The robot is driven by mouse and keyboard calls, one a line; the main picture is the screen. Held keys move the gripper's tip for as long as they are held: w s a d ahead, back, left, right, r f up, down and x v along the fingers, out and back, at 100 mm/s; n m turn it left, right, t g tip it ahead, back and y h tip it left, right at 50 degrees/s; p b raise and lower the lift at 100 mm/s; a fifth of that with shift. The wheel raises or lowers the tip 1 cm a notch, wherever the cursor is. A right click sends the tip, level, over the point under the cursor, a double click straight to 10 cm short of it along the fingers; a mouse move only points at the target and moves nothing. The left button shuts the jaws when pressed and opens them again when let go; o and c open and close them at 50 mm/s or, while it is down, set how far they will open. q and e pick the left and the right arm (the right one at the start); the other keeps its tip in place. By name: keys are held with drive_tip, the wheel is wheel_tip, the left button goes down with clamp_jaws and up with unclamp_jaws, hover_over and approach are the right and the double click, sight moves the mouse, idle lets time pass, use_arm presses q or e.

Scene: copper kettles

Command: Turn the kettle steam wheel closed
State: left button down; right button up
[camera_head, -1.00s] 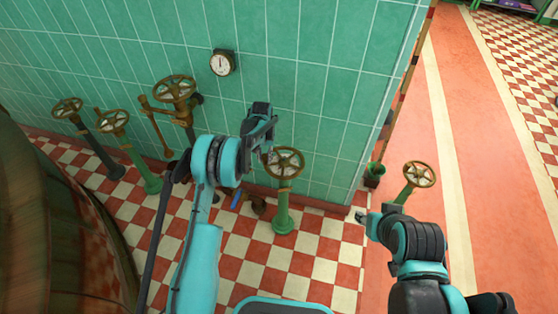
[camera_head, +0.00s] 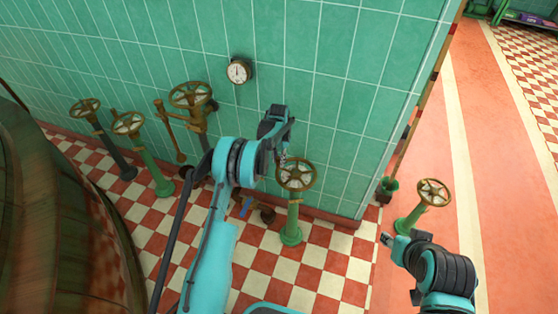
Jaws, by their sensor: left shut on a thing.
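A bronze spoked wheel (camera_head: 296,175) tops a green standpipe (camera_head: 291,225) on the checkered floor near the green tiled wall. My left gripper (camera_head: 283,157) is at the upper left of this wheel's rim, shut on the rim; the exact contact is small and partly hidden by the dark fingers. My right gripper (camera_head: 387,240) is low at the right, apart from the wheels; its fingers are too small to tell open from shut. The copper kettle (camera_head: 60,230) fills the left edge.
Other valve wheels stand at left (camera_head: 85,108), (camera_head: 128,123) and (camera_head: 190,95), and another wheel (camera_head: 433,192) at right. A round gauge (camera_head: 239,71) is on the wall. Open red floor (camera_head: 490,240) lies at right.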

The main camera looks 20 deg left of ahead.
use_arm(q)
drive_tip(key=shift+w+a, duration=0.1)
drive_tip(key=c, duration=1.3)
unclamp_jaws()
wheel_tip(320, 180, up, 12)
drive_tip(key=shift+r, duration=0.1)
drive_tip(key=s+d+r+n+t, duration=0.2)
drive_tip(key=s+d+r+t, duration=0.1)
drive_tip(key=s+r, duration=1.4)
drive_tip(key=s+d+f+n+t, duration=0.1)
drive_tip(key=s+t, duration=0.3)
drive_tip(key=s, duration=1.6)
drive_tip(key=shift+s+d+f+n, duration=0.4)
drive_tip(key=shift+f+n, duration=0.3)
drive_tip(key=shift+n, duration=0.1)
